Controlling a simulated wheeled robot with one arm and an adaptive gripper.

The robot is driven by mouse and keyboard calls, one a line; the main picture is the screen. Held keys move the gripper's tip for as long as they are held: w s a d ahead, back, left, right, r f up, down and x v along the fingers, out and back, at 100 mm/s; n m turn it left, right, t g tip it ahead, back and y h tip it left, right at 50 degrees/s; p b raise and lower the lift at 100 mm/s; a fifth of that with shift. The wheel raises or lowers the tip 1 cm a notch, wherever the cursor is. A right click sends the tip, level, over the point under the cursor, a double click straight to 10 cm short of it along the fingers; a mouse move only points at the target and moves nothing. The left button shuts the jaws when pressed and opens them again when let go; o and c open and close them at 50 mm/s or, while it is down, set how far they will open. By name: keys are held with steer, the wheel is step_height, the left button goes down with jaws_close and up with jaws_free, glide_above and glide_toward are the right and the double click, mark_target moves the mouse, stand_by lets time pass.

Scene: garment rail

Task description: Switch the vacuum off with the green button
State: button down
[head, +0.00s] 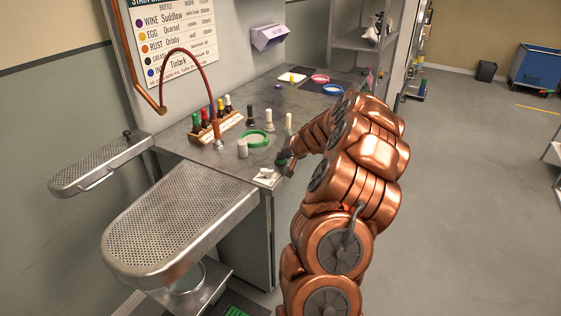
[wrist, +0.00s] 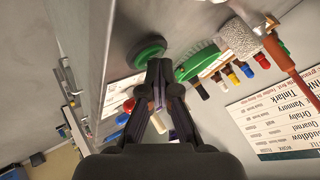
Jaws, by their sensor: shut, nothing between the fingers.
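A round green disc (wrist: 148,52), which looks like the green button, sits on the grey worktop close to its edge in the wrist view. My gripper (wrist: 161,64) is shut and empty, with its tips right at the disc and overlapping its edge in the picture. Whether they touch it I cannot tell. In the head view my gripper (head: 286,160) is at the near right corner of the worktop (head: 215,158), beside a small dark green shape (head: 281,163) that it partly hides. No label or state of the vacuum can be read.
Two perforated metal boards (head: 175,225) jut out at the near left. A green patch (head: 235,311) shows low down.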

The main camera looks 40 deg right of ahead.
steer(key=shift+a+f, duration=0.1)
stand_by(0.3)
steer(key=shift+r, duration=0.3)
steer(key=shift+r+p, duration=1.3)
steer(key=shift+r, duration=1.75)
